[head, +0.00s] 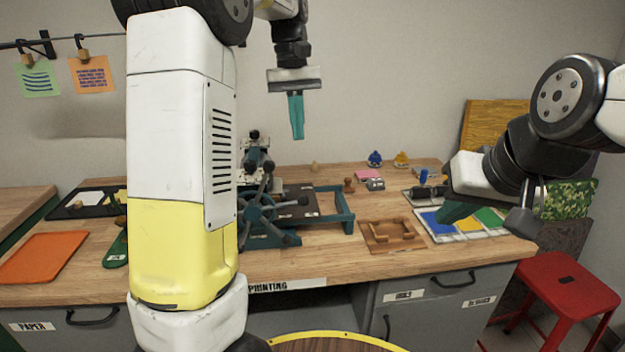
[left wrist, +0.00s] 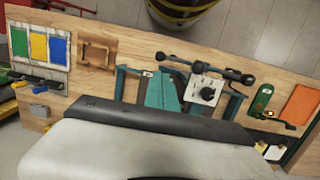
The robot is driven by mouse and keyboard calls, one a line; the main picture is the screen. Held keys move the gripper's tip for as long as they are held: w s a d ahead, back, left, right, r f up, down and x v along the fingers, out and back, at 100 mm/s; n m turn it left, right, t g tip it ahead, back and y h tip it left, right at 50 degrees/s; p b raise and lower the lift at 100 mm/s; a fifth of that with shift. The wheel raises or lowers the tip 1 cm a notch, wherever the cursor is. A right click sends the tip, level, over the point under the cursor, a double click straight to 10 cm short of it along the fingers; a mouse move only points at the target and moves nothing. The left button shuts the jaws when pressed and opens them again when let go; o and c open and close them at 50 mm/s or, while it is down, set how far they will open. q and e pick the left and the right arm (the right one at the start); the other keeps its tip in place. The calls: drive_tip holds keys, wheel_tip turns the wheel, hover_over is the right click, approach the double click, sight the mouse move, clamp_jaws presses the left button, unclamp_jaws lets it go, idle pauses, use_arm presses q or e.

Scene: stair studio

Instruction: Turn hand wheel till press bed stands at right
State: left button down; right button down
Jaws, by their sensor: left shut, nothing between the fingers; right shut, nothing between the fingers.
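The teal press stands on the workbench in the head view. Its hand wheel (head: 257,207), with dark knobbed spokes, faces me, partly behind my left arm. The wheel also shows in the left wrist view (left wrist: 205,90). The dark press bed (head: 298,200) lies between the teal rails, just right of the wheel; its left part is hidden behind the wheel. My left gripper (head: 297,117) is shut and empty, pointing down, in the air above the press in the picture. My right gripper (head: 459,213) is shut and empty, in front of the colour sheets at the right, apart from the press.
A wooden frame (head: 391,236) and a sheet with blue, yellow and green patches (head: 463,222) lie right of the press. An orange sheet (head: 43,257) lies at the left. A red stool (head: 570,285) stands by the bench. Bare worktop lies in front of the press.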

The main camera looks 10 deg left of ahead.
use_arm(q)
drive_tip(key=f, duration=0.4)
drive_tip(key=s+d+f, duration=0.1)
drive_tip(key=f, duration=0.3)
drive_tip(key=s+f, duration=0.1)
drive_tip(key=f, duration=0.4)
drive_tip(key=shift+d+f, duration=0.1)
drive_tip(key=shift+d, duration=0.05)
drive_tip(key=shift+d, duration=0.1)
drive_tip(key=shift+d+f+y, duration=0.35)
drive_tip(key=shift+f+y, duration=0.05)
drive_tip(key=shift+f, duration=0.35)
drive_tip(key=shift+s+a+f+n+g+y, duration=0.1)
drive_tip(key=shift+a+f+n+g+y, duration=0.4)
drive_tip(key=shift+f+y, duration=1.5)
drive_tip(key=shift+a+f+m+g+y, duration=0.15)
drive_tip(key=shift+f+g+y, duration=0.6)
drive_tip(key=shift+f+y, duration=1.2)
drive_tip(key=shift+s+a+f+n+g+y, duration=0.1)
drive_tip(key=shift+a+f+n+g+y, duration=0.4)
drive_tip(key=shift+f+y, duration=1.5)
drive_tip(key=shift+d+f+m+h, duration=0.15)
drive_tip(key=shift+f+m+h, duration=0.1)
drive_tip(key=shift+f+h, duration=0.3)
drive_tip(key=shift+r, duration=0.1)
